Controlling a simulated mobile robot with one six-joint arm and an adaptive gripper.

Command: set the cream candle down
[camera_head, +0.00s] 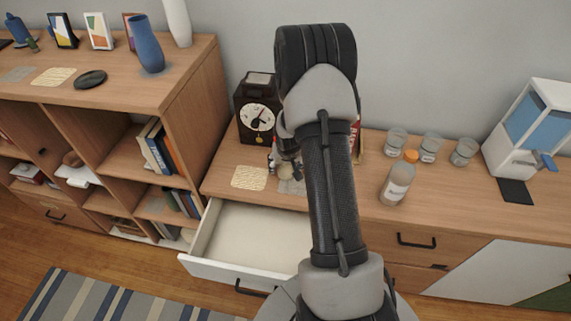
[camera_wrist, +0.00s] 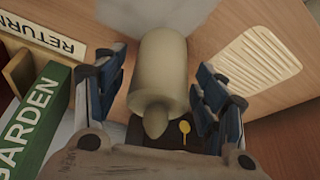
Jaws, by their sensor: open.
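The cream candle (camera_wrist: 163,70) is a pale cylinder with a narrower tip, between the two fingers of my gripper (camera_wrist: 155,88) in the wrist view. The fingers are open, with a gap visible on each side of the candle. In the head view my gripper (camera_head: 284,148) is low over the sideboard top (camera_head: 225,180), partly hidden by my arm. The candle (camera_head: 284,170) shows small just below it, beside a grey patch (camera_head: 293,187) on the wood. Whether its base fully rests on the surface is hard to tell.
A dark clock (camera_head: 258,116) stands behind left, and a cream paper (camera_head: 249,178) lies left. A green GARDEN book (camera_wrist: 35,125) and RETURN sign (camera_wrist: 42,35) are close by. A bottle (camera_head: 397,184) and glass jars (camera_head: 430,147) stand right. An open drawer (camera_head: 225,269) juts out below.

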